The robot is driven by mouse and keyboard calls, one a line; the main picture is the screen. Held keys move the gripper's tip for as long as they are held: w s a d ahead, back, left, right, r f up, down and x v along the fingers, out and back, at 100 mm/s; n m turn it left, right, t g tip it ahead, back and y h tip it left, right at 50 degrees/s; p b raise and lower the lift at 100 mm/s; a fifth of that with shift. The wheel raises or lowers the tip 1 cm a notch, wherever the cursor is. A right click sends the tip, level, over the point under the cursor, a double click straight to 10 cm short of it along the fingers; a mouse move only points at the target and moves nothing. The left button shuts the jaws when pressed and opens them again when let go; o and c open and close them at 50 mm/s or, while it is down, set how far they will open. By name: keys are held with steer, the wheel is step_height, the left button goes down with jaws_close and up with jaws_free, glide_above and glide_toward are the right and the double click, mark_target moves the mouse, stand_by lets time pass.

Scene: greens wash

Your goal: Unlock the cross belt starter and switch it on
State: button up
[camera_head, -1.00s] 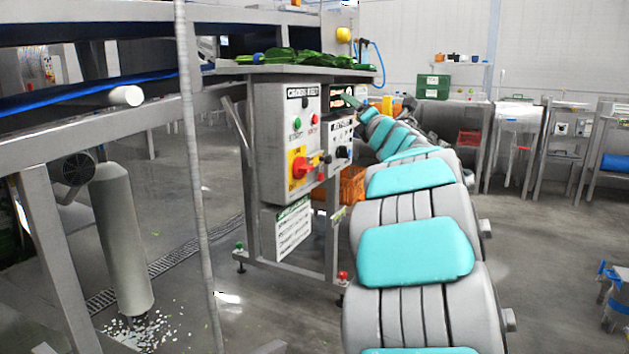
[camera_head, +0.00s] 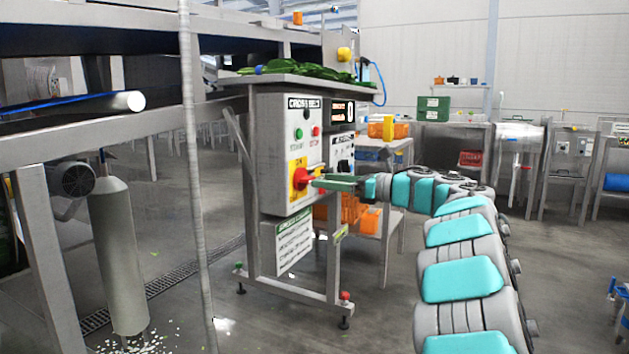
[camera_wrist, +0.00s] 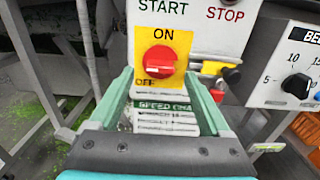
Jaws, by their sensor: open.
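The cross belt starter (camera_head: 278,135) is a grey box on a steel stand, with a green start button (camera_head: 299,134) and a red stop button (camera_head: 316,131). Below them is its red rotary switch (camera_head: 301,179) on a yellow plate, which also shows in the wrist view (camera_wrist: 159,62) with ON above and OFF at lower left. A small yellow and dark piece (camera_wrist: 213,68) sits right of the switch; I cannot tell whether it is a lock. My gripper (camera_head: 322,182) is in front of the switch, open, its teal fingers (camera_wrist: 158,82) either side below the knob, with nothing between them.
A second control box (camera_head: 341,152) with a display and dials stands just right of the starter. Greens (camera_head: 295,80) lie on the tabletop above. A sign (camera_head: 294,241) hangs below the box. Orange crates (camera_head: 360,212) stand behind; open floor lies to the right.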

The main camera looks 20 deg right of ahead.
mark_target(305, 180)
steer(key=x, duration=0.4)
steer(key=shift+w+a, duration=0.1)
steer(key=shift+c, duration=0.2)
jaws_close()
stand_by(0.3)
